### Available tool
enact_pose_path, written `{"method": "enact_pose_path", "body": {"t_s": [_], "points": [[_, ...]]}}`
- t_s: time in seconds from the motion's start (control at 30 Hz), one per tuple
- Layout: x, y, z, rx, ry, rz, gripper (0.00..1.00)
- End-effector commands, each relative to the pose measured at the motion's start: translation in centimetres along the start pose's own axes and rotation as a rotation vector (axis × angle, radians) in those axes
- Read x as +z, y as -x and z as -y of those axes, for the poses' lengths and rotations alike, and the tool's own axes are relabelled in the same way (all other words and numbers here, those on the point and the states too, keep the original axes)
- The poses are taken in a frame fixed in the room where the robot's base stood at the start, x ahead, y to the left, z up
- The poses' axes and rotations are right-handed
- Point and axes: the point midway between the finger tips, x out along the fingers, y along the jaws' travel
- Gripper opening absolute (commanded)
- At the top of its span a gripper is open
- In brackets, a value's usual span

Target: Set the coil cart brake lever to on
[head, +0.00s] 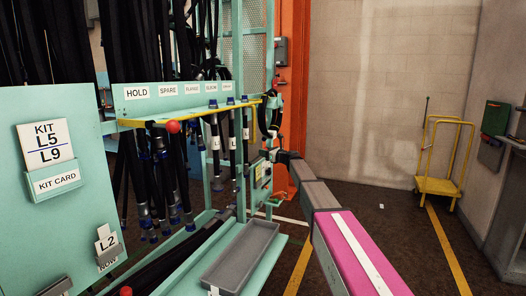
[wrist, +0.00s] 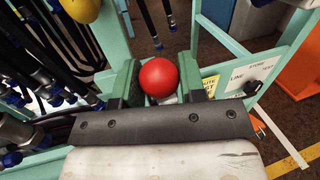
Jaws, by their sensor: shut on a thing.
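A red ball knob (wrist: 159,78) sits between the two green fingers of my gripper (wrist: 158,70) in the wrist view. The fingers touch it on both sides, and the stem under it is hidden. Behind the knob is a light green panel with a label (wrist: 257,72) reading "STORE" and "LINE", and a black knob (wrist: 257,87). No marking naming the brake or its on position is readable. In the head view my arm reaches to the right end of the hose rack, by a small green box (head: 262,173); the fingers cannot be made out there.
The rack (head: 140,105) carries hanging hoses and labels such as "HOLD" and "SPARE". Another red ball (head: 172,126) is at its front. A yellow cart (head: 438,186) with an upright rod stands at the right wall. The floor (head: 375,215) between is largely clear.

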Motion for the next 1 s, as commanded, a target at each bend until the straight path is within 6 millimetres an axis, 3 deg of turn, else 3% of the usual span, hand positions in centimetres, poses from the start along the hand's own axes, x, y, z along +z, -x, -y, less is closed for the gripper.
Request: {"method": "enact_pose_path", "body": {"t_s": [1.0], "points": [[-5.1,2.9,0.5,-0.016,-0.056,0.212,0.0]]}}
